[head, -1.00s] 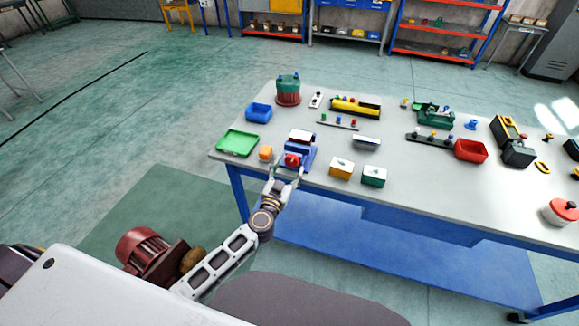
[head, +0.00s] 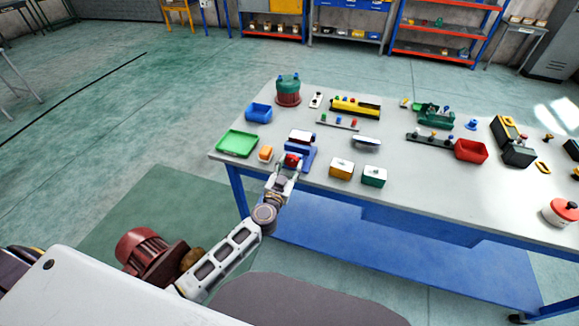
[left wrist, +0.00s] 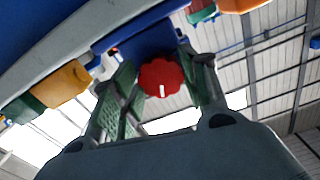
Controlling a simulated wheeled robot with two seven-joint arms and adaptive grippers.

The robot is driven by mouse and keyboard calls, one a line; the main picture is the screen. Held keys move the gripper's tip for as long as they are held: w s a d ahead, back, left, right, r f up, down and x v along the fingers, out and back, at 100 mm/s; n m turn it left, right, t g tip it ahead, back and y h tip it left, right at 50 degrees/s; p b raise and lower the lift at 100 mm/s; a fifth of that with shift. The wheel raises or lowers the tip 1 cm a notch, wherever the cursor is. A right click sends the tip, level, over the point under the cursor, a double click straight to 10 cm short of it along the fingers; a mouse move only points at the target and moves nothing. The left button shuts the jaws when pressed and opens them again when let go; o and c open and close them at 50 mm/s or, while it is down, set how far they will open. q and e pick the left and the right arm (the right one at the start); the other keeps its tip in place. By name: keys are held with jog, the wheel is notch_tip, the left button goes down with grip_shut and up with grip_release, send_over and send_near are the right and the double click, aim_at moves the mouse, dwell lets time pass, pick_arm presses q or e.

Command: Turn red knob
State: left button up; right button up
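The red knob (left wrist: 162,76) is round and scalloped, with a white mark near its lower edge in the left wrist view. It sits on the front of a blue unit (head: 300,158) near the table's left front edge, where the knob also shows in the head view (head: 292,160). My left gripper (head: 284,172) is at the knob, with a finger on each side of it. In the left wrist view the gripper (left wrist: 160,85) looks open around the knob; narrow gaps seem to show, and firm contact cannot be made out. My right gripper is not in view.
On the table (head: 420,205), an orange block (head: 265,153) and a green tray (head: 238,143) lie left of the blue unit. Yellow (head: 341,169) and green (head: 373,176) blocks stand to its right. The front right of the tabletop is mostly clear.

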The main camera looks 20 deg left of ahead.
pick_arm(q)
jog(key=shift+c, duration=1)
jog(key=shift+n+p, duration=0.35)
jog(key=shift+n, duration=0.15)
